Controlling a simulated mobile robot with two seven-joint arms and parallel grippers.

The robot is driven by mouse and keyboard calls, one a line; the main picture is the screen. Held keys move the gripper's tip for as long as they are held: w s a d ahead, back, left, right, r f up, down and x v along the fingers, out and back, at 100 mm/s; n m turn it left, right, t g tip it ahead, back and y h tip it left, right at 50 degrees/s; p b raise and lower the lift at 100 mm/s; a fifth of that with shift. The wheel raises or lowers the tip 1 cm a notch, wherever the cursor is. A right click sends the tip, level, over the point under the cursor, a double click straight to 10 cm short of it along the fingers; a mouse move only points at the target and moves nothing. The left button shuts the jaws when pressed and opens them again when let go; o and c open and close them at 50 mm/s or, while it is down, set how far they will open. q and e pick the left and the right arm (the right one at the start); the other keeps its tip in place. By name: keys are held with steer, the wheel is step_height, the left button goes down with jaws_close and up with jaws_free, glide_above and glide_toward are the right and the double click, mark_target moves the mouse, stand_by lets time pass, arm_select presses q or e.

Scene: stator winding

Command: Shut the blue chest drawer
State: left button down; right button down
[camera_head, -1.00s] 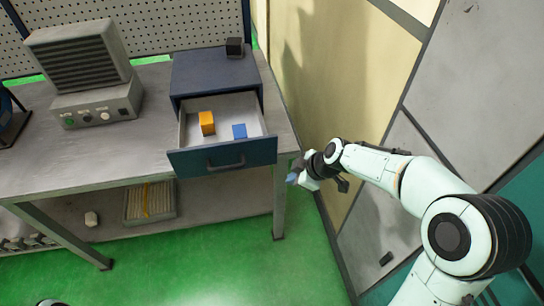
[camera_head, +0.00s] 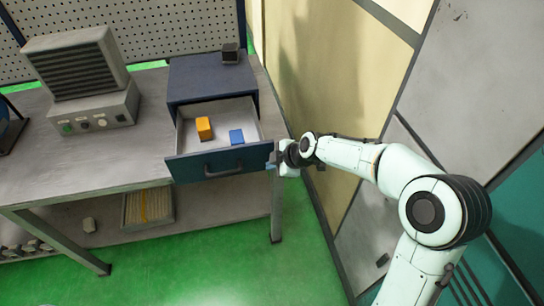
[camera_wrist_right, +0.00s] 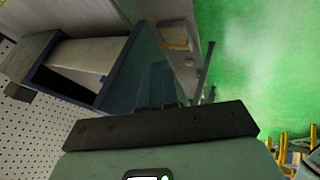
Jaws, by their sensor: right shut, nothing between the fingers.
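The blue chest (camera_head: 211,80) stands on the workbench with its drawer (camera_head: 190,168) pulled out toward the front. The drawer has a dark bar handle (camera_head: 222,170) and holds an orange block (camera_head: 204,128) and a blue block (camera_head: 237,136). My right gripper (camera_head: 273,160) is shut and empty at the right end of the drawer front; I cannot tell whether it touches it. In the right wrist view the drawer front (camera_wrist_right: 145,70) shows just beyond the gripper, its fingers largely hidden by the dark mount. My left gripper is not in view.
A grey vented device (camera_head: 85,80) stands to the left on the workbench (camera_head: 100,165). A tray (camera_head: 149,207) lies on the lower shelf. A wall with panels (camera_head: 330,90) rises close on the right.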

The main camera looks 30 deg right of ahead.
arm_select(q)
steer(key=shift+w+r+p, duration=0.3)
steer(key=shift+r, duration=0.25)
arm_select(e)
steer(key=shift+w+d, duration=0.25)
steer(key=shift+w, duration=0.75)
